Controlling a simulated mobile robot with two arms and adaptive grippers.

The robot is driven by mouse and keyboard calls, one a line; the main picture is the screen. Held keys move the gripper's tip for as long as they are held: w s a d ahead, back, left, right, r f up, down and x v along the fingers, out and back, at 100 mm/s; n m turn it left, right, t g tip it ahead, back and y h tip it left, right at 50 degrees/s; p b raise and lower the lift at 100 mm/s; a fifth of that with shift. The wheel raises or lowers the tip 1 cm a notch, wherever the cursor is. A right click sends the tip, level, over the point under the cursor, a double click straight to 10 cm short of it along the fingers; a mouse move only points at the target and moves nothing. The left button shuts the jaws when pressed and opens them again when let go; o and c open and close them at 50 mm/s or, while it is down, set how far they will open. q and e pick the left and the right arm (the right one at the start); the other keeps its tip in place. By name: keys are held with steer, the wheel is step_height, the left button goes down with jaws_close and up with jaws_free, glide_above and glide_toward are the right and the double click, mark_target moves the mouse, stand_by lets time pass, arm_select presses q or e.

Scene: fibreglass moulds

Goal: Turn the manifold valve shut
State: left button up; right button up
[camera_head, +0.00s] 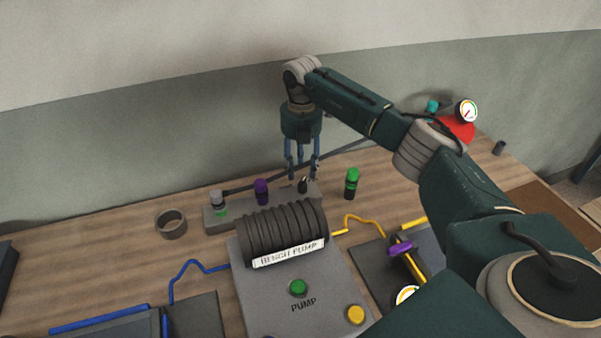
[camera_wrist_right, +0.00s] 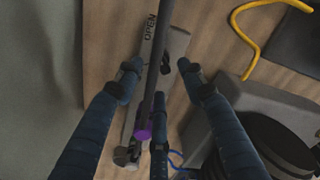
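The grey manifold block (camera_head: 235,217) lies on the bench behind the pump. A small black valve handle (camera_head: 303,186) stands near its right end; in the right wrist view the handle (camera_wrist_right: 166,66) is close to the word OPEN (camera_wrist_right: 150,27). A purple fitting (camera_head: 261,191) and a grey-and-green fitting (camera_head: 218,201) stand further left on the block. My right gripper (camera_head: 302,172) points down just above the right end. In the right wrist view its fingers (camera_wrist_right: 160,95) are spread, with the handle between them and nothing visibly gripped. My left gripper is not in view.
A dark hose or rod (camera_wrist_right: 158,45) crosses over the manifold. The bench pump (camera_head: 330,288) stands in front. A green-topped fitting (camera_head: 352,184) stands right of the manifold, a grey ring (camera_head: 171,224) left. A gauge (camera_head: 466,111) is at the back right.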

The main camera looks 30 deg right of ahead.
mark_target(301, 180)
step_height(301, 180, down, 3)
steer(key=shift+w+r, duration=0.1)
steer(key=shift+w, duration=0.05)
steer(key=shift+f+p, duration=0.35)
steer(key=shift+f, duration=0.3)
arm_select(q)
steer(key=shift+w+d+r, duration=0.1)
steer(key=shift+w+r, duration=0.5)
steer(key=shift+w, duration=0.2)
arm_select(e)
jaws_close()
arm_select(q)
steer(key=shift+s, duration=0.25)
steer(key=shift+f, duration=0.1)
